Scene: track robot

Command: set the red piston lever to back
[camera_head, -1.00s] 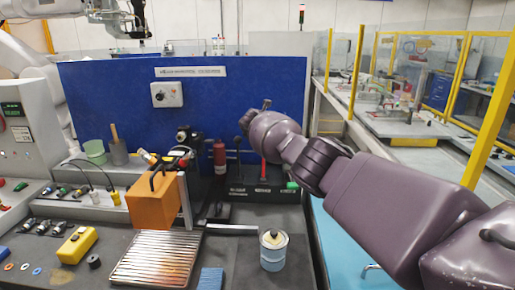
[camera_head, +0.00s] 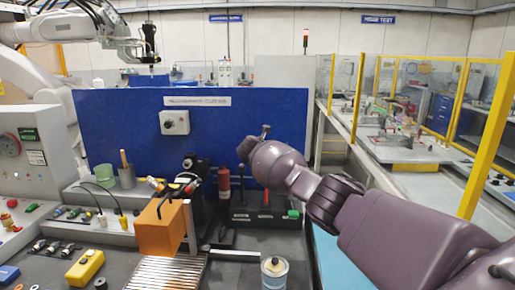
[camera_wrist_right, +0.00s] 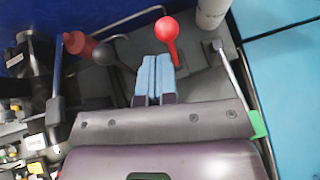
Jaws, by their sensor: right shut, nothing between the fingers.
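The red piston lever has a round red knob (camera_wrist_right: 166,28) on a red stem, just beyond my right fingertips in the wrist view. In the head view only a short red part of the lever (camera_head: 266,198) shows below my right arm. My right gripper (camera_wrist_right: 154,76) is shut and empty, its blue finger pads pressed together. The pads are close beside the red stem, left of it in the wrist view; I cannot tell whether they touch. My left gripper is not in view.
A black-knobbed lever (camera_wrist_right: 103,53) stands left of the red one, and a grey-stemmed lever (camera_wrist_right: 228,65) with a green part (camera_wrist_right: 258,124) to the right. A red bottle (camera_head: 224,184), an orange box (camera_head: 158,228) and a can (camera_head: 274,272) stand nearby.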

